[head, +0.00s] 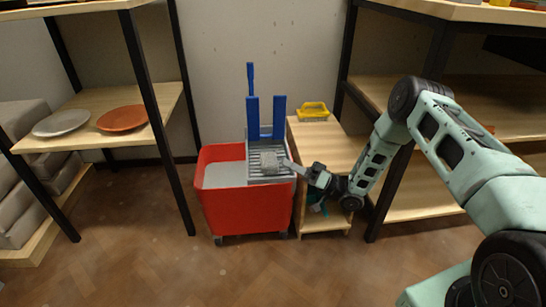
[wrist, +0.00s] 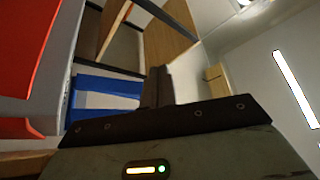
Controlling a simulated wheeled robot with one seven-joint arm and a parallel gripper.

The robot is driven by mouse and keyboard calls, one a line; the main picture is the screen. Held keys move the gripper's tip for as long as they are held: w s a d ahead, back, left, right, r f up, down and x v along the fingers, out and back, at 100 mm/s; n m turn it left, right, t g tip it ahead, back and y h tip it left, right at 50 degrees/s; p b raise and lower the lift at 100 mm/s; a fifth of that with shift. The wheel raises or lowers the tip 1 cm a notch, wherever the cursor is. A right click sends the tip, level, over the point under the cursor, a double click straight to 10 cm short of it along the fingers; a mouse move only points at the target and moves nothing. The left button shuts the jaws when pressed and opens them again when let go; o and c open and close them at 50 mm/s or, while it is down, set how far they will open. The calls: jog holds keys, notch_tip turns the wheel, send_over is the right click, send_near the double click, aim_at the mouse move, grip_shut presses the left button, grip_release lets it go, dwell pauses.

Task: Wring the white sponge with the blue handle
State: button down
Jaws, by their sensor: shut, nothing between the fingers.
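A pale grey-white block (head: 269,162), which looks like the white sponge, lies on the grey slatted wringer tray (head: 252,176). The tray sits at the right side of a red bucket (head: 248,211).
A wooden stand (head: 325,145) right of the bucket bears a yellow-handled tool (head: 313,111). The left shelf holds a grey plate (head: 61,123) and an orange plate (head: 122,118). Shelf posts flank the bucket. The floor (head: 150,265) in front is clear.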

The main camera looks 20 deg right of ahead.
jog(key=s+d, duration=0.1)
jog(key=s+d+p, duration=0.1)
jog(key=d, duration=0.1)
jog(key=s+d, duration=0.1)
jog(key=d, duration=0.1)
jog(key=shift+r, duration=0.15)
jog(key=w+a+r+n+g+h, duration=0.1)
jog(key=w+a+r+g+h, duration=0.1)
jog(key=a+r+h, duration=0.45)
jog(key=w+a+r+n+g+h, duration=0.1)
jog(key=w+a+r+n+h, duration=0.2)
jog(key=a, duration=0.7)
jog(key=s+r+g+h+p, duration=0.1)
jog(key=s+r+g+h, duration=0.25)
jog(key=s, duration=0.95)
jog(key=s+r+g+h, duration=0.3)
jog(key=s+r, duration=0.1)
jog(key=s, duration=0.9)
jog(key=s+r+g+h+p, duration=0.1)
jog(key=s+r+g+h, duration=0.2)
jog(key=s, duration=0.9)
notch_tip(320, 180, up, 37)
jog(key=p, duration=3.6)
jog(key=shift+d+n+p, duration=0.3)
jog(key=shift+d, duration=0.1)
